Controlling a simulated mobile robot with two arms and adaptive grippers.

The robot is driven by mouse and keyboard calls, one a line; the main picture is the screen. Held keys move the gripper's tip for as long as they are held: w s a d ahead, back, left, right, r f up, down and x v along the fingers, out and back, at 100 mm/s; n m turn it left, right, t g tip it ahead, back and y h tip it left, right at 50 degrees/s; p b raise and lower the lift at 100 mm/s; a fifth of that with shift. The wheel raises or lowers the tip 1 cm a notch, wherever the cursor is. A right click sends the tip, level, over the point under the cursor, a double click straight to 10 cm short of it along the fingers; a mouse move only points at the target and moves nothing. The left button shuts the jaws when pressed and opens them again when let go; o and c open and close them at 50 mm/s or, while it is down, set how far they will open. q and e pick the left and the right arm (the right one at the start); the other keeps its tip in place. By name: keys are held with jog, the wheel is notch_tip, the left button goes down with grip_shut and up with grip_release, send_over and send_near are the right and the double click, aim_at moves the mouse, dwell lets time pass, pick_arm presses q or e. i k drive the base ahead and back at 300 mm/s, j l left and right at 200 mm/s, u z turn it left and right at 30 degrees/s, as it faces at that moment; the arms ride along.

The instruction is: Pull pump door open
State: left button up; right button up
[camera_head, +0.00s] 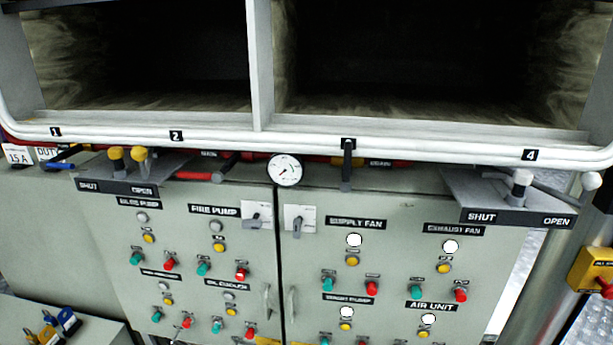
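A grey-green cabinet has two doors side by side, and both look shut along the seam between them. The left door (190,262) carries the "FIRE PUMP" label (214,210), and the right door (390,275) carries the "SUPPLY FAN" label (356,223). The left door has a vertical metal handle (267,301) by the seam, and the right door has a matching handle (292,303). A rotary switch (256,215) sits high on the left door. The lower door edges are cut off. Neither gripper is in view.
White pipes (310,147) run across above the cabinet, with a gauge (285,169) below them. Lever brackets marked SHUT and OPEN jut out at left (118,188) and right (515,217). A box with padlocks (60,325) stands lower left.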

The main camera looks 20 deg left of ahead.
aim_at(193, 223)
jog(key=u, duration=1.55)
